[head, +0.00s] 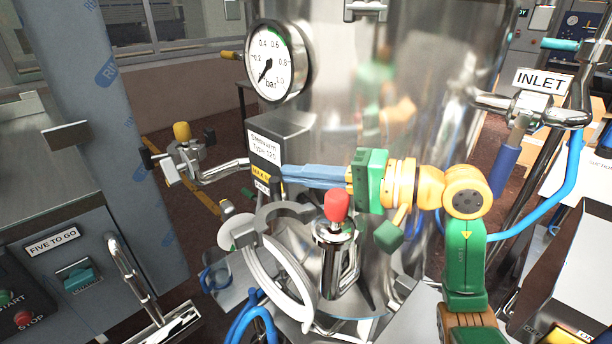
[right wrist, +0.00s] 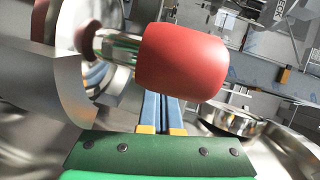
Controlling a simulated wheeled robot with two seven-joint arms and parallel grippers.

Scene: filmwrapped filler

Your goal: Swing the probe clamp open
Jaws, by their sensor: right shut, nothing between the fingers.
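A steel fitting (head: 336,265) with a red knob (head: 337,205) on top stands at the lower front of the shiny tank. Beside it on the left are a dark grey curved band (head: 285,211) and a pale ring (head: 262,268); I cannot tell which part is the probe clamp or whether it is open. My right gripper (head: 285,173) is shut and empty, its blue fingers pointing left above the knob, near the tank's label box. In the right wrist view the red knob (right wrist: 182,61) fills the middle and partly hides the fingers (right wrist: 160,108). My left gripper is out of view.
The steel tank (head: 425,75) carries a pressure gauge (head: 277,60). A valve with a yellow cap (head: 182,131) stands left on a bent pipe. A grey cabinet (head: 75,250) is at far left. An INLET pipe (head: 540,108) and blue hose (head: 567,190) are at right.

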